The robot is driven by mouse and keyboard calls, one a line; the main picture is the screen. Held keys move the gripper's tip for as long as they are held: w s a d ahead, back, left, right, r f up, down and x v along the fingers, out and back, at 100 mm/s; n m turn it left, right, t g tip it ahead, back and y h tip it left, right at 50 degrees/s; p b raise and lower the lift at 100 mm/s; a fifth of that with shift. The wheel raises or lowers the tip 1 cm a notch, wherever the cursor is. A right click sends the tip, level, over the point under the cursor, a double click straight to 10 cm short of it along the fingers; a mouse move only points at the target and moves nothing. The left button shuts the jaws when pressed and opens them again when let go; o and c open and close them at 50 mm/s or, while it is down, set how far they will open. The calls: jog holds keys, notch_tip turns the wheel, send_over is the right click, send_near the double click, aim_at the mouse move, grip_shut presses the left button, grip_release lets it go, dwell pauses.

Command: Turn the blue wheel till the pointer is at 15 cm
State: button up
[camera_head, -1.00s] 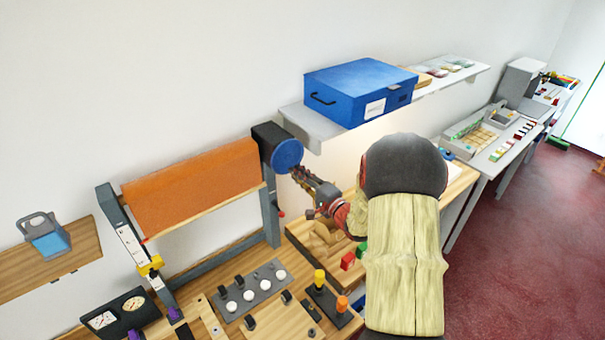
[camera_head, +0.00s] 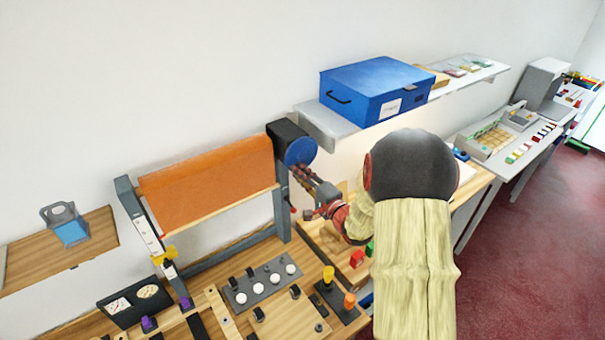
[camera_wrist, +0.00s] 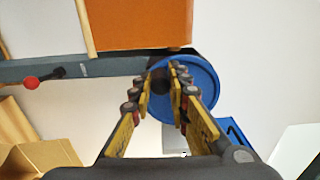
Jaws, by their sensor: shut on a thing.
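The blue wheel (camera_head: 301,151) is on the right end of a grey frame holding an orange sheet (camera_head: 207,182). In the wrist view the wheel (camera_wrist: 207,82) fills the area behind my fingertips. My gripper (camera_head: 298,171) reaches it from the lower right. In the wrist view my gripper (camera_wrist: 163,76) is closed around a dark knob (camera_wrist: 176,92) at the wheel's face, partly hidden by the fingers. A yellow pointer (camera_head: 164,256) sits low on the white scale (camera_head: 147,234) on the frame's left post. The scale's numbers are too small to read.
A blue box (camera_head: 375,90) stands on a wall shelf (camera_head: 320,122) above and right of the wheel. A panel with white knobs (camera_head: 262,285), a dial box (camera_head: 134,305) and coloured blocks (camera_head: 357,258) crowd the bench below. A red-tipped lever (camera_wrist: 32,82) projects near the frame.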

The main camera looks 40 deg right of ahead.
aim_at(293, 147)
jog(key=shift+a+r+p, duration=0.35)
jog(key=shift+r+p, duration=0.05)
jog(key=shift+r, duration=0.15)
jog(key=shift+a+r+p, duration=0.3)
jog(key=shift+r+p, duration=0.05)
jog(key=shift+r, duration=0.15)
jog(key=shift+d+r+p, duration=0.1)
jog(key=shift+r+p, duration=0.85)
jog(key=shift+r, duration=0.4)
jog(key=shift+w+d+r+p, duration=0.1)
jog(key=shift+d+r+p, duration=0.3)
jog(key=shift+r, duration=0.25)
jog(key=shift+d+r+p, duration=0.25)
jog(key=shift+r+p, duration=0.15)
jog(key=shift+r, duration=0.25)
jog(key=shift+d+r, duration=0.1)
jog(key=shift+d, duration=0.05)
